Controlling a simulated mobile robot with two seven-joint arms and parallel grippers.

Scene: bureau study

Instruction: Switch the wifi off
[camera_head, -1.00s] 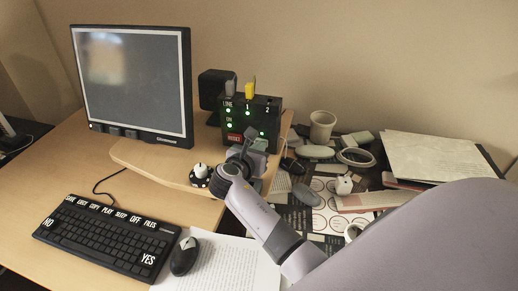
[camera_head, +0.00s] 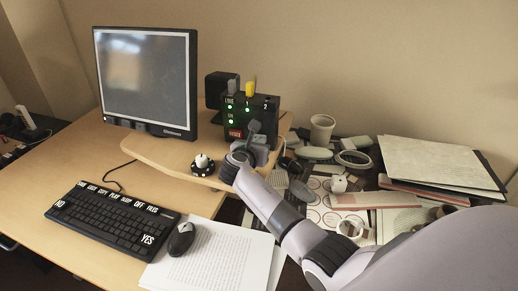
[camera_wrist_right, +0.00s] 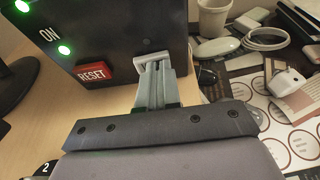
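The black box (camera_head: 262,104) with LINE and ON labels stands on the desk's raised shelf, with green lights lit on its left part. A red RESET button (camera_head: 234,134) is on its lower front; it also shows in the right wrist view (camera_wrist_right: 94,72). My right gripper (camera_head: 256,138) is in front of the box's lower right. My left gripper is not in view.
A grey plug (camera_head: 233,87) and a yellow plug (camera_head: 250,89) rise from the box. A black speaker (camera_head: 218,88), monitor (camera_head: 146,82), knob (camera_head: 202,164), keyboard (camera_head: 112,217) and mouse (camera_head: 181,239) are to the left. A cup (camera_head: 322,128) and clutter lie to the right.

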